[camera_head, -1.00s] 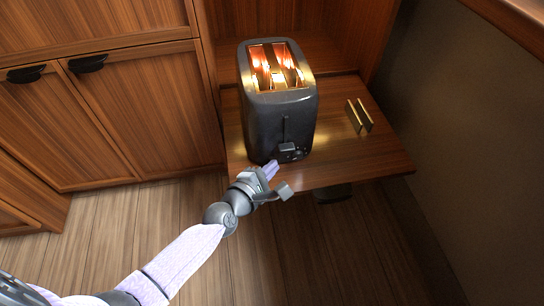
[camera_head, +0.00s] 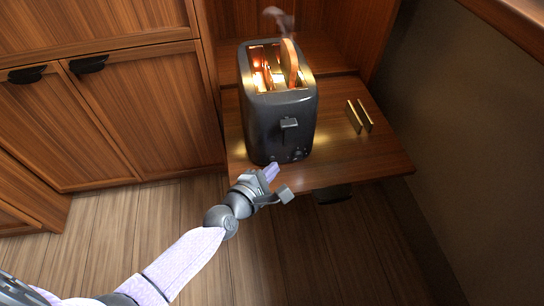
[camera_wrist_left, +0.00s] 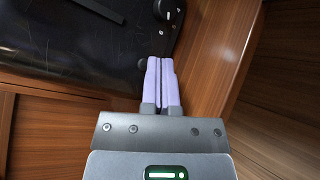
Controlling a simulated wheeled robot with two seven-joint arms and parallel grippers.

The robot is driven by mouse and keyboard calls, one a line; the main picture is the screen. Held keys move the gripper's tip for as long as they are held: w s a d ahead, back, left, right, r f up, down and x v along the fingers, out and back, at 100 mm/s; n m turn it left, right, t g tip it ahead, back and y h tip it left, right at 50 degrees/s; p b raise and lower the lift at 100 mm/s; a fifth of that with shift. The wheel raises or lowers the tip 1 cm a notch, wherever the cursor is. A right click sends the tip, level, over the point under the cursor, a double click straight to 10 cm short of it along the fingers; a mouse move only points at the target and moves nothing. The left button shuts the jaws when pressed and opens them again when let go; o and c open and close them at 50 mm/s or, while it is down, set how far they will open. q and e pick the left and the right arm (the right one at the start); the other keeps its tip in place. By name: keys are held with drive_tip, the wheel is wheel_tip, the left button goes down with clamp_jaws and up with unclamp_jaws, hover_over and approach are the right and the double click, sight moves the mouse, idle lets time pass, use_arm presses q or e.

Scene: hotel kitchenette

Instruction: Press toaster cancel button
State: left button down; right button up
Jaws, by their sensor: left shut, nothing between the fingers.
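The black toaster (camera_head: 278,125) stands on a pull-out wooden shelf, its top slots glowing orange. A slice of toast (camera_head: 290,64) sticks up out of the right slot. The toaster's lever (camera_head: 289,124) is in a raised position on its front face. Small controls (camera_head: 297,155) sit low on that face; I cannot tell which is the cancel button. My left gripper (camera_head: 272,171) is shut and empty, just in front of the toaster's lower front. In the left wrist view the closed fingers (camera_wrist_left: 160,62) point at the toaster's dark front (camera_wrist_left: 75,40), near a knob.
The wooden shelf (camera_head: 370,160) is clear to the right of the toaster, except for a slotted, gold-edged item (camera_head: 359,116). Cabinet doors (camera_head: 130,110) stand at the left, and a plain wall (camera_head: 460,130) at the right.

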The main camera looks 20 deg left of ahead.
use_arm(q)
drive_tip(key=shift+s+d, duration=0.15)
drive_tip(key=shift+s, duration=0.05)
drive_tip(key=s+d, duration=0.1)
drive_tip(key=s, duration=0.1)
drive_tip(key=s+d+p, duration=0.1)
drive_tip(key=s, duration=0.1)
drive_tip(key=shift+d, duration=0.4)
idle(0.7)
